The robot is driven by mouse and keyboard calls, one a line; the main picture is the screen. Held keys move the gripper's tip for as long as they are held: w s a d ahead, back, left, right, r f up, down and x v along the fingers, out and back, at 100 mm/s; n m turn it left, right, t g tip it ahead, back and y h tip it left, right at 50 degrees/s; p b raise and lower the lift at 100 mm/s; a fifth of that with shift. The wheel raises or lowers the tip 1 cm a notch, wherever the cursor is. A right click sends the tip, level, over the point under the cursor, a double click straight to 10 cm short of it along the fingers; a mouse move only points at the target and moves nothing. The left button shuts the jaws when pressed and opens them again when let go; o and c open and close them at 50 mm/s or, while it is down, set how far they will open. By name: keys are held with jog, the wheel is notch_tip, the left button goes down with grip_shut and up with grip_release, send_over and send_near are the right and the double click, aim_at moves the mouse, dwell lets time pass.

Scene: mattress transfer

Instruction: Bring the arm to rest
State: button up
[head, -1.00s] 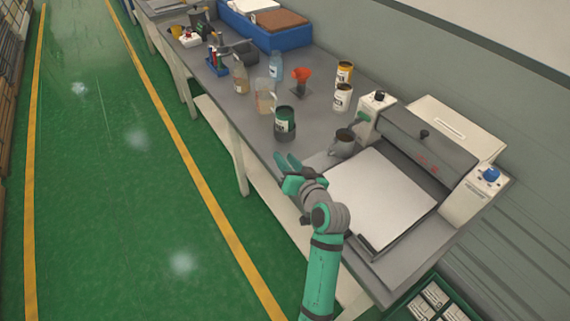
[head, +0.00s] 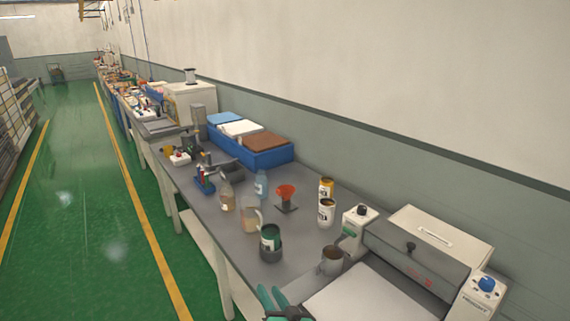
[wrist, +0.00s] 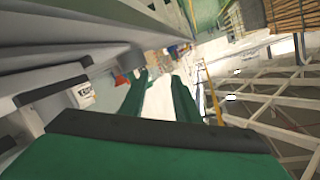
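My gripper (head: 271,291) shows at the bottom edge of the head view, with two green fingers spread apart. It is over the front edge of the grey workbench, just left of a white sheet (head: 365,295) on the press. In the wrist view the green fingers (wrist: 161,85) stand apart with nothing seen between them. Most of my arm is below the head view's frame.
A dark green can (head: 271,243), a grey mug (head: 332,260) and the press (head: 420,255) stand near my gripper. The green floor (head: 90,215) at left is clear.

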jog(key=s+f+m+h, duration=0.15)
jog(key=s+f, duration=0.25)
jog(key=s, duration=0.4)
jog(key=s+f+m+t+h, duration=0.1)
jog(key=s+f+h, duration=0.25)
jog(key=s, duration=0.45)
jog(key=s+f+m+h, duration=0.1)
jog(key=s+f, duration=0.4)
jog(key=s, duration=0.2)
jog(key=s+d+r+n, duration=0.2)
jog(key=s+r, duration=0.1)
jog(key=s, duration=0.7)
jog(key=s+d+r+n, duration=0.2)
jog(key=s+r, duration=0.1)
jog(key=s, duration=0.8)
jog(key=shift+s+d+h, duration=0.3)
jog(key=shift+d, duration=0.05)
jog(key=shift+n, duration=0.25)
